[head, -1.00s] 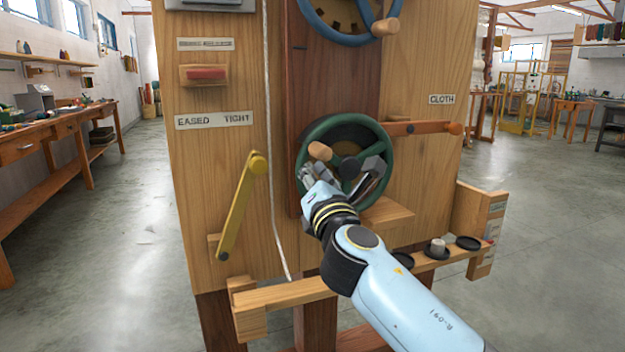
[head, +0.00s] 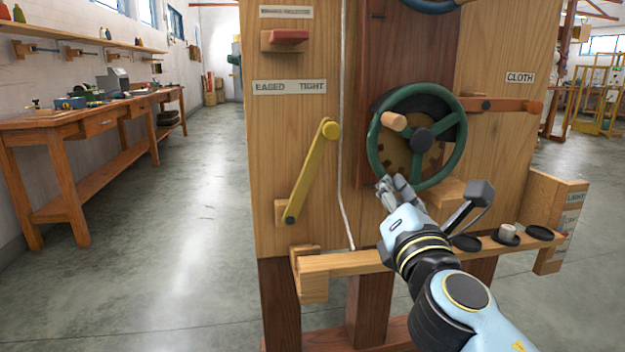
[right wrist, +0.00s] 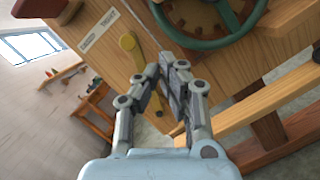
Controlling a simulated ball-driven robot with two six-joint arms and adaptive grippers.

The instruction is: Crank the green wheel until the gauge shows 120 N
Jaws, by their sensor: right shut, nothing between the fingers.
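The green wheel (head: 459,150) is mounted on the front of the wooden frame, with a dark hub. Its wooden crank knob (head: 393,121) points out at the upper left of the hub. The wheel also shows at the top of the right wrist view (right wrist: 208,44). My right gripper (head: 392,184) is shut and empty, just below the wheel's lower left rim and apart from the knob. Its fingers show in the right wrist view (right wrist: 165,78) with nothing between them. My left gripper is not in view. No gauge reading is visible.
A yellow lever (head: 311,172) and a white cord (head: 342,110) are left of the wheel. An orange lever (head: 505,105) is at its right. Below runs a wooden ledge (head: 345,262) with black cups (head: 540,233). A workbench (head: 85,125) stands left, with open floor between.

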